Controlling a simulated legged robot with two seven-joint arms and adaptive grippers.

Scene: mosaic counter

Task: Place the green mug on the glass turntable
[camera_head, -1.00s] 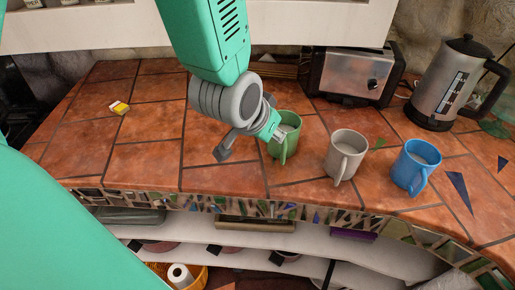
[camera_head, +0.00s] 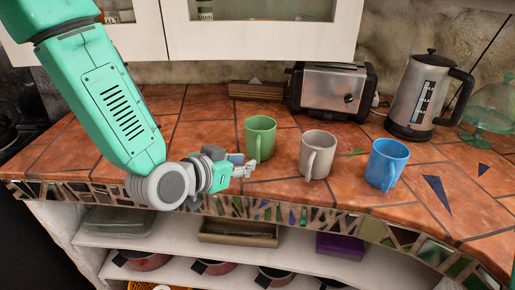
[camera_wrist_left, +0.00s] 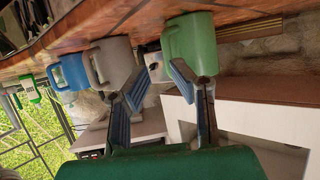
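The green mug (camera_head: 261,134) stands upright on the tiled counter, leftmost of three mugs, its handle facing the front edge. My left gripper (camera_head: 245,166) is just in front of it and slightly left, fingers pointing towards the handle. In the left wrist view, which is turned upside down, the green mug (camera_wrist_left: 196,42) lies just beyond the fingertips. The fingers (camera_wrist_left: 160,72) are spread with nothing held; whether one touches the mug is unclear. A green glass stand, apparently the glass turntable (camera_head: 488,117), is at the far right, partly cut off. My right gripper is not in view.
A toaster (camera_head: 333,90) and a kettle (camera_head: 426,95) stand behind. Cabinets (camera_head: 275,25) hang above; shelves lie below the counter edge. The counter's left side is clear.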

